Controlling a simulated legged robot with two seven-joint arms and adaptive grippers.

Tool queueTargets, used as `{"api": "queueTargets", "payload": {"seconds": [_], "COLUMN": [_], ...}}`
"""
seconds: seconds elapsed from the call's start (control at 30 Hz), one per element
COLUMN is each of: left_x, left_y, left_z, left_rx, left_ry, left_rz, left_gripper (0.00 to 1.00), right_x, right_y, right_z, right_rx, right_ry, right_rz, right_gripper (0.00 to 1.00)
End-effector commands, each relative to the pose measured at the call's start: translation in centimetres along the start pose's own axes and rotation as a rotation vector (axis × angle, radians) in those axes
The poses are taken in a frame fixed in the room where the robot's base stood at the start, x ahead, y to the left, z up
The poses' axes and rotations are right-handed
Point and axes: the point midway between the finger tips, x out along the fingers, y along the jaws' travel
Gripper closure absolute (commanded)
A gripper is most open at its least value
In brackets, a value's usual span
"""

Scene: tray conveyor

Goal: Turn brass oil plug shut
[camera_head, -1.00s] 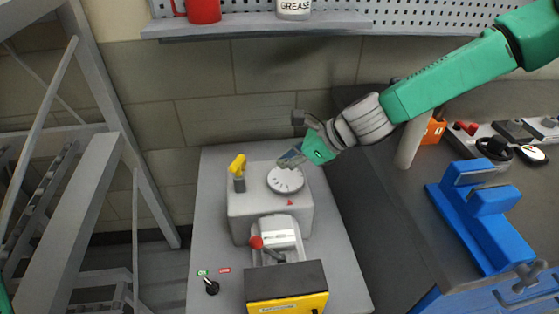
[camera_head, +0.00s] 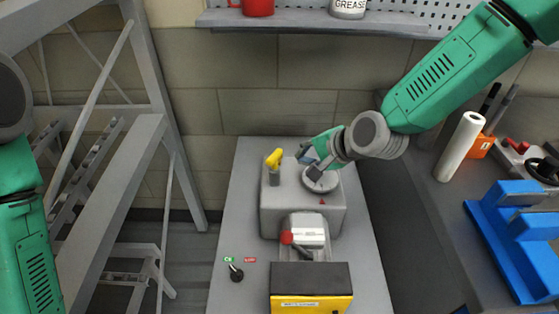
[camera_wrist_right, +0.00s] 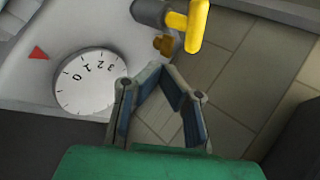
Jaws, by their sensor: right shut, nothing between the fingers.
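The brass oil plug (camera_wrist_right: 164,44) shows in the right wrist view as a small brass piece on the side of the grey housing, below the yellow-handled valve (camera_wrist_right: 190,24). I cannot make the plug out in the head view. My right gripper (camera_wrist_right: 161,70) is shut and empty, its fingertips just short of the plug in the picture; I cannot tell the exact gap. In the head view the right gripper (camera_head: 307,156) is above the back of the grey housing (camera_head: 285,215), between the yellow valve (camera_head: 274,160) and the dial. My left gripper is out of view.
A white numbered dial (camera_wrist_right: 90,82) sits beside the right gripper, partly covered by my arm in the head view. A red-knobbed unit (camera_head: 305,232) and black-yellow box (camera_head: 311,285) stand in front. A shelf (camera_head: 320,22) hangs above; a blue fixture (camera_head: 515,235) is right.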

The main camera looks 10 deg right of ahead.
Motion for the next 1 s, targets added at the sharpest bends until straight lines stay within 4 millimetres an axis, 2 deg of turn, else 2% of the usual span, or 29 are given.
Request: {"api": "queueTargets", "payload": {"seconds": [0.13, 0.53, 0.67, 1.0], "left_x": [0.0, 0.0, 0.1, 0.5], "left_y": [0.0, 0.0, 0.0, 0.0], "left_z": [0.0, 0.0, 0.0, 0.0], "left_rx": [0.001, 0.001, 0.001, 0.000], "left_ry": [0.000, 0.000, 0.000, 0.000], "left_rz": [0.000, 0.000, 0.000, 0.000], "left_gripper": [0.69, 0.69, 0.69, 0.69], "right_x": [0.1, 0.7, 2.4, 8.2], "right_y": [-0.3, -0.5, -0.4, -0.4], "right_z": [0.2, 0.5, 0.6, 0.3], "right_rx": [-0.085, -0.090, -0.089, -0.086], "right_ry": [0.000, 0.002, 0.002, 0.001], "right_rz": [-0.017, -0.016, -0.014, -0.016], "right_gripper": [1.00, 1.00, 1.00, 1.00]}}
